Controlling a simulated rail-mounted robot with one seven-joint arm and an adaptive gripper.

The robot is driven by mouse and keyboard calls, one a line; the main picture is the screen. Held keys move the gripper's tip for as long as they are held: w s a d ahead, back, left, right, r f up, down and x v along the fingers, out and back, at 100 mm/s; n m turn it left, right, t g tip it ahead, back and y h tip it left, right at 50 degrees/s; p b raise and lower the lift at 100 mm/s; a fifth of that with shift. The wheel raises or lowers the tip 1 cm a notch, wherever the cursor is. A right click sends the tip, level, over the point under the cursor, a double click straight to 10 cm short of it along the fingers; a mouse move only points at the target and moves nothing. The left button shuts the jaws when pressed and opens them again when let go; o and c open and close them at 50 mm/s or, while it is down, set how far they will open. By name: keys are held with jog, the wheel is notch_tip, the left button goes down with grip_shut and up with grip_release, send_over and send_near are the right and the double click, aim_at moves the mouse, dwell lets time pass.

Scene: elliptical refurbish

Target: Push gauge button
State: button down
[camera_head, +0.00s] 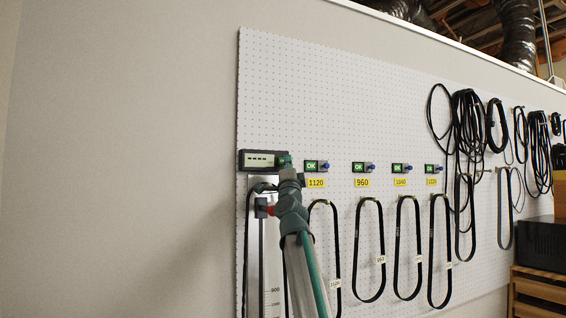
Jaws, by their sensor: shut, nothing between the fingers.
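The gauge's display box (258,157) is a dark unit with a pale screen showing dashes, at the upper left of the pegboard. Below it hangs a pale scale plate (271,262) with printed numbers, a black belt (249,235) looped beside it and a small dark block with a red part (263,208). My gripper (286,163) is shut and empty, at the right end of the display box. It hides that end, so I cannot make out the button or tell whether I touch it.
Several small green "OK" units (364,167) with yellow labels sit in a row to the right. Black belts (370,250) hang below them, and more belts (468,120) hang farther right. A dark box (540,245) stands on a wooden shelf (538,290). Bare wall (120,150) lies left.

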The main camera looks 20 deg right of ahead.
jog(key=s+p, duration=0.2)
jog(key=s, duration=0.3)
jog(key=shift+s, duration=0.25)
dwell(0.4)
